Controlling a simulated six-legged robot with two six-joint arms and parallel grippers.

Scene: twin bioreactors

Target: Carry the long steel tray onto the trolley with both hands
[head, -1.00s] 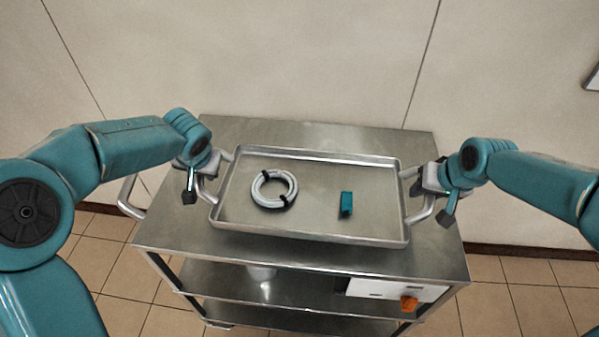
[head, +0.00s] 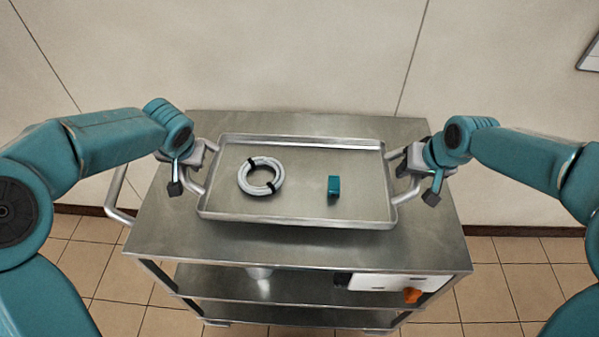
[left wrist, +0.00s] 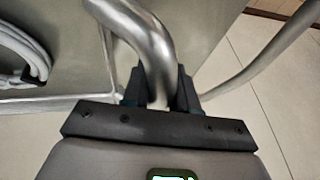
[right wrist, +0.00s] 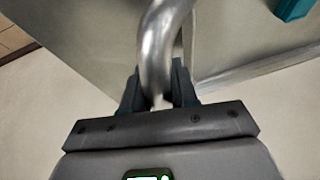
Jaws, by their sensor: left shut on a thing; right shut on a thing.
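The long steel tray (head: 300,212) is over the top of the steel trolley (head: 300,248) in the head view. I cannot tell whether it touches the top or hangs just above it. A coiled white hose (head: 247,184) and a small teal block (head: 334,186) lie in the tray. My left gripper (head: 194,168) is shut on the tray's left handle, which shows as a bent tube in the left wrist view (left wrist: 152,45). My right gripper (head: 408,168) is shut on the right handle, also seen in the right wrist view (right wrist: 157,50).
The trolley has lower shelves (head: 290,283), with a white box with an orange knob (head: 412,295) on the right. Its push handle (head: 113,200) sticks out at the left. A pale wall (head: 270,55) stands close behind. Bare trolley top shows in front of the tray.

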